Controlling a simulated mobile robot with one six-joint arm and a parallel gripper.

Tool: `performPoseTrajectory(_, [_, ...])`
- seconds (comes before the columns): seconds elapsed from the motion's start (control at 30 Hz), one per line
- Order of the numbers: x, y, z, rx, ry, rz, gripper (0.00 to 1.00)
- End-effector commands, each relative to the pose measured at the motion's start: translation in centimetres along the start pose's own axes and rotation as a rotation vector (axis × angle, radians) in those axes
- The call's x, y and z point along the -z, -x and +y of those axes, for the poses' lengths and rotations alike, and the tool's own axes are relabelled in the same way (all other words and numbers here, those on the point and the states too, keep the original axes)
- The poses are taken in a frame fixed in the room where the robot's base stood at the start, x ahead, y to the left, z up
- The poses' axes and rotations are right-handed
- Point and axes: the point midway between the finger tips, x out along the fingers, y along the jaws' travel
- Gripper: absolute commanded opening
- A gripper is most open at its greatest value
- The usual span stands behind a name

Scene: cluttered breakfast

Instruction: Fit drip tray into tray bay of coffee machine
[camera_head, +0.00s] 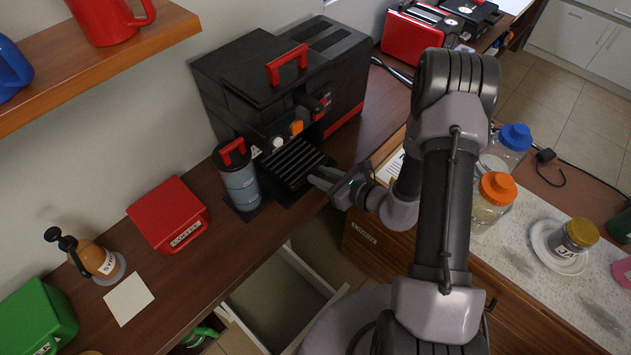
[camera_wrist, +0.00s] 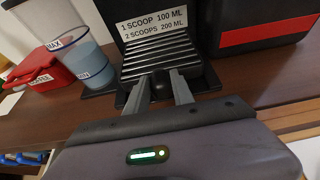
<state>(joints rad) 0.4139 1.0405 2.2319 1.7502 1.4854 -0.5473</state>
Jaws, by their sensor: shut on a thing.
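The black coffee machine (camera_head: 320,65) with red handles stands on the wooden counter against the wall. The black slatted drip tray (camera_head: 290,165) is at the foot of its front; it also shows in the wrist view (camera_wrist: 160,62). My gripper (camera_head: 318,177) reaches it from the right in the head view. In the wrist view my gripper (camera_wrist: 160,82) has its two fingers at the tray's near edge, shut on it. The tray looks level and low, close to the counter. Its far end and the bay are hard to make out, so I cannot tell how far in it sits.
A grey-blue water tank (camera_head: 238,178) with a red handle stands just left of the tray. A red coffee box (camera_head: 168,214) and a syrup bottle (camera_head: 95,258) are further left. An open drawer (camera_head: 275,300) lies below the counter edge.

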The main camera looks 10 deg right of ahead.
Motion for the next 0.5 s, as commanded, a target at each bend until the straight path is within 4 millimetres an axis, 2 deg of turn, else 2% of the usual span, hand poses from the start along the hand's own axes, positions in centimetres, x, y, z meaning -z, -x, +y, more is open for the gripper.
performPoseTrajectory(0.03, [1.1,-0.5,0.0,0.0,-0.002,0.001,0.0])
performPoseTrajectory(0.13, [2.9,-1.2,0.0,-0.001,-0.001,0.001,0.0])
performPoseTrajectory(0.47, [3.0,-1.2,0.0,0.0,0.0,0.0,0.0])
performPoseTrajectory(0.5, [3.0,-1.2,0.0,0.0,0.0,0.001,0.33])
